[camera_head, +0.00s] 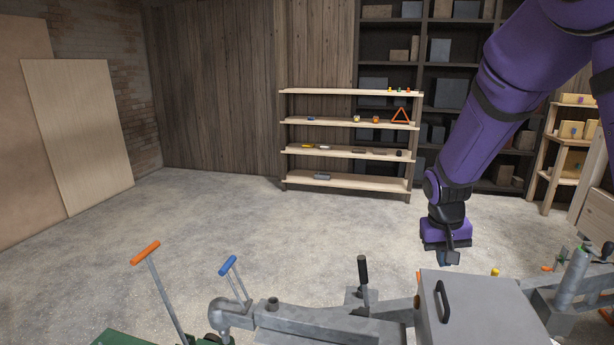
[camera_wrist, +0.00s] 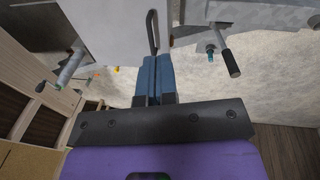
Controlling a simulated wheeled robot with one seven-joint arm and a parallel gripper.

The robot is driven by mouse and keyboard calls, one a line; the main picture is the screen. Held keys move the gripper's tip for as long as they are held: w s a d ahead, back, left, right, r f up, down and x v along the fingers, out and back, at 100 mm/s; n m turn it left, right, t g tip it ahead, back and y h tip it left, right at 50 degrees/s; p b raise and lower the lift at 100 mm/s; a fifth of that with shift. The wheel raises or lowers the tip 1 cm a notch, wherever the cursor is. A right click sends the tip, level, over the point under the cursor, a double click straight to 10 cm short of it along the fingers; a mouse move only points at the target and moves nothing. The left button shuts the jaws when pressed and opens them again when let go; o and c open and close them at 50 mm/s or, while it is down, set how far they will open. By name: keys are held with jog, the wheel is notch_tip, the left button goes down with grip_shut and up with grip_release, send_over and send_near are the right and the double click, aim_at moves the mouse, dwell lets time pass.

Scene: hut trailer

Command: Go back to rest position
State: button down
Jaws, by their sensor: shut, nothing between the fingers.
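My gripper (camera_head: 447,258) hangs at the end of my purple arm on the right side of the head view, pointing down just behind a grey metal box. In the wrist view my gripper (camera_wrist: 153,68) has its two blue fingers pressed together with nothing between them. The grey box (camera_head: 490,312) has a dark handle (camera_head: 443,301) on its lid. The handle also shows in the wrist view (camera_wrist: 152,32), just beyond the fingertips; I cannot tell whether they touch it.
A grey trailer hitch frame (camera_head: 320,325) with a black-gripped lever (camera_head: 363,272) fills the front. An orange-handled lever (camera_head: 146,252) and a blue-handled lever (camera_head: 228,265) stand at the left. A wooden shelf (camera_head: 345,153) stands behind. The concrete floor between is clear.

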jog(key=s+r+t+y, duration=0.1)
jog(key=s+r+t, duration=0.1)
jog(key=s+r, duration=0.8)
jog(key=s+r+n+t+y, duration=0.1)
jog(key=s+r+t, duration=0.1)
jog(key=s+r, duration=0.8)
jog(key=s, duration=0.6)
jog(key=shift+d+t, duration=0.2)
jog(key=shift+t, duration=0.1)
jog(key=shift+s+d, duration=0.1)
